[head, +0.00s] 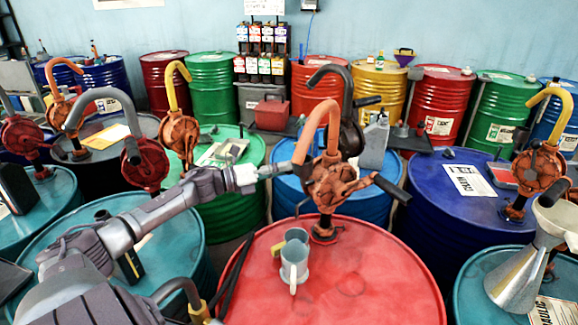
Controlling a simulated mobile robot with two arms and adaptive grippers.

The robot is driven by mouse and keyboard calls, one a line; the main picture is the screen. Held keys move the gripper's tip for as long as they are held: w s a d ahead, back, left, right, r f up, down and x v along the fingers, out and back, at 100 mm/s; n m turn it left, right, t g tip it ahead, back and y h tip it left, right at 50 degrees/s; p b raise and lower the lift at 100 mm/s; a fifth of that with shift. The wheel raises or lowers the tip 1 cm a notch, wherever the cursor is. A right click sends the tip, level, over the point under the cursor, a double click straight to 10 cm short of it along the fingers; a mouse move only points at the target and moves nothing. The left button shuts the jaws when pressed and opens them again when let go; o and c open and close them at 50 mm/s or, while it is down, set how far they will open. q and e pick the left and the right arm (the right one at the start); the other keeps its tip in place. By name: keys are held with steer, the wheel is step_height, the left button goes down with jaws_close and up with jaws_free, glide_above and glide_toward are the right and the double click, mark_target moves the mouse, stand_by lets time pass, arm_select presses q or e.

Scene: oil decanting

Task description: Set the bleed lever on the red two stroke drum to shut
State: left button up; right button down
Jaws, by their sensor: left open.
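The red drum (360,280) stands in front of me at the bottom centre. A rusty orange rotary pump (333,182) rises from the far part of its lid, with an orange curved spout and a black crank handle. I cannot clearly make out a separate bleed lever or its setting. My left arm reaches in from the lower left, and my left gripper (276,170) is open just left of the pump body, close to it. Whether it touches the pump I cannot tell. My right gripper is not in view.
Grey metal jugs (293,265) stand on the red lid below the pump. A teal drum (60,250) is at left, a dark blue drum (440,215) at right. A metal funnel (520,275) stands at the lower right. Other pumps and drums crowd both sides.

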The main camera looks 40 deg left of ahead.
arm_select(q)
steer(key=shift+x, duration=1.25)
jaws_close()
